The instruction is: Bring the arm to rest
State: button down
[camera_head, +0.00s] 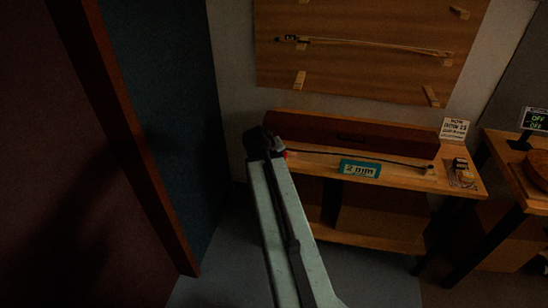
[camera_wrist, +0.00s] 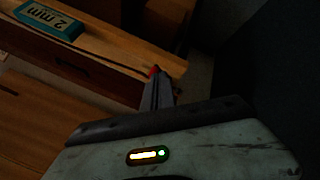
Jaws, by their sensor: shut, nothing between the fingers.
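My gripper (camera_head: 280,152) is at the end of my arm, which reaches up and forward from the bottom of the head view. It is in front of the left end of the wooden bench (camera_head: 455,184). In the wrist view my gripper (camera_wrist: 155,72) shows as narrow dark fingers with a red tip, close together and with nothing between them. The bench's edge lies just behind the fingers there. I cannot tell whether they touch it.
A wall board (camera_head: 370,75) holds another bow. A second table (camera_head: 505,150) stands right. A dark panel (camera_head: 165,110) is left. Floor (camera_head: 370,285) is clear in front.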

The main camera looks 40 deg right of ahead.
jog(key=shift+d, duration=0.15)
jog(key=w+a+f+n+t+y, duration=0.15)
jog(key=w+a, duration=0.25)
jog(key=a, duration=0.8)
jog(key=w+a+f+n+g+y, duration=0.15)
jog(key=w+a, duration=0.25)
jog(key=a, duration=0.7)
jog(key=s+a+f+g+y, duration=0.1)
jog(key=s+a, duration=0.3)
jog(key=a, duration=0.4)
jog(key=s+a+f+g+y, duration=0.1)
jog(key=s+a, duration=0.3)
jog(key=a, duration=0.4)
jog(key=shift+n+g+y, duration=0.3)
jog(key=shift+g+y, duration=0.4)
jog(key=shift+y, duration=0.1)
